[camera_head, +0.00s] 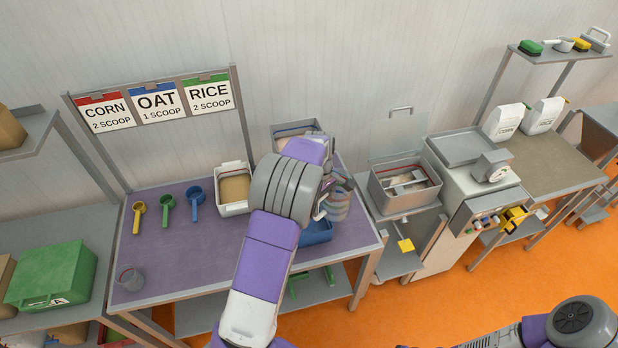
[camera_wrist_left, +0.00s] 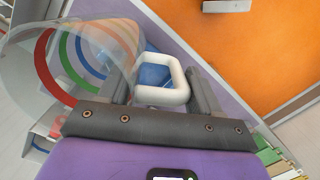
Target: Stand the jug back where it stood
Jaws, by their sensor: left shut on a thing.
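The jug (camera_head: 341,206) is clear, with coloured rings and a white handle. In the head view it is at the right end of the purple-topped table (camera_head: 190,262), partly hidden by my left arm. The wrist view shows its clear wall with red, green and blue rings (camera_wrist_left: 75,55) and its white handle (camera_wrist_left: 163,96). My left gripper (camera_wrist_left: 163,88) is shut on the handle; in the head view the gripper (camera_head: 322,197) is mostly hidden behind my wrist. I cannot tell whether the jug touches the table. My right gripper is out of view.
A blue tray (camera_head: 316,233) is close beside the jug. A white bin (camera_head: 233,206), yellow, green and blue scoops (camera_head: 195,203) and a small clear cup (camera_head: 131,279) are on the table. A metal machine (camera_head: 405,190) stands to the right. The table's front middle is clear.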

